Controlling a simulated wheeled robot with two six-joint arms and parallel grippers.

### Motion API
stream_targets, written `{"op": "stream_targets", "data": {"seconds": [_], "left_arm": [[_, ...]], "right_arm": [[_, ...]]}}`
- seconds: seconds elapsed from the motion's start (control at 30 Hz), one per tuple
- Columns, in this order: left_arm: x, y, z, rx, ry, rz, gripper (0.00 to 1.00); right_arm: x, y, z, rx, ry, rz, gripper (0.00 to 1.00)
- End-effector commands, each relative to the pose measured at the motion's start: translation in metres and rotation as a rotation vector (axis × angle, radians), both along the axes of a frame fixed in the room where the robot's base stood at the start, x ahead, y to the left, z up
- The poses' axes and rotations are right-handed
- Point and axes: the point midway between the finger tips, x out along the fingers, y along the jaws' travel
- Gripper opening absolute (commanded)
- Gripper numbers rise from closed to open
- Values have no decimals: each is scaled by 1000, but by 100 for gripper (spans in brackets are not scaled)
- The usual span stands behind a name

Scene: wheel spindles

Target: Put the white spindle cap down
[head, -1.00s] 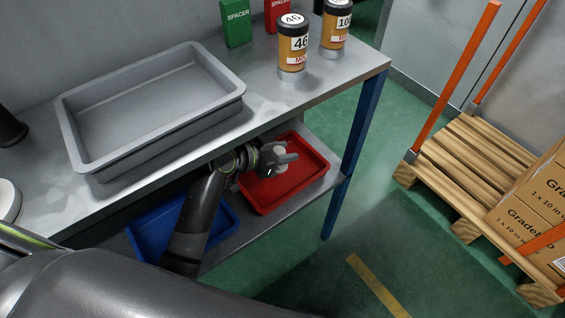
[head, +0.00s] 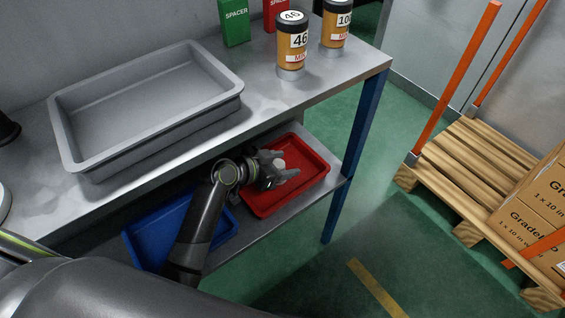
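My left gripper (head: 283,165) reaches over the red tray (head: 318,160) on the lower shelf. Its two fingers are spread apart. A small pale round piece, which looks like the white spindle cap (head: 279,164), shows between the fingertips, against the red tray floor. It is partly hidden by the gripper, and I cannot tell whether it touches a finger. My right gripper is not in view.
A blue tray (head: 150,249) sits beside the red one on the lower shelf. Above, the bench (head: 225,135) holds a large grey tray (head: 70,135), labelled canisters (head: 292,50) and a green spacer box (head: 234,22). A blue bench leg (head: 352,150) stands at right.

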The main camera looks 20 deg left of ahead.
Motion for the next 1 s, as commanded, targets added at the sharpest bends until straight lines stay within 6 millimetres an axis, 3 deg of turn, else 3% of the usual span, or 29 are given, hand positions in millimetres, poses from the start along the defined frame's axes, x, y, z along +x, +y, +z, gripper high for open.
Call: {"op": "stream_targets", "data": {"seconds": [0.23,0.7,1.0], "left_arm": [[0,0,4,0,-1,0,56],[-47,38,36,1,0,0,56],[-51,41,38,0,0,-1,56]], "right_arm": [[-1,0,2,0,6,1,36],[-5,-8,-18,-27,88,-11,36],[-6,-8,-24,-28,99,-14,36]]}}
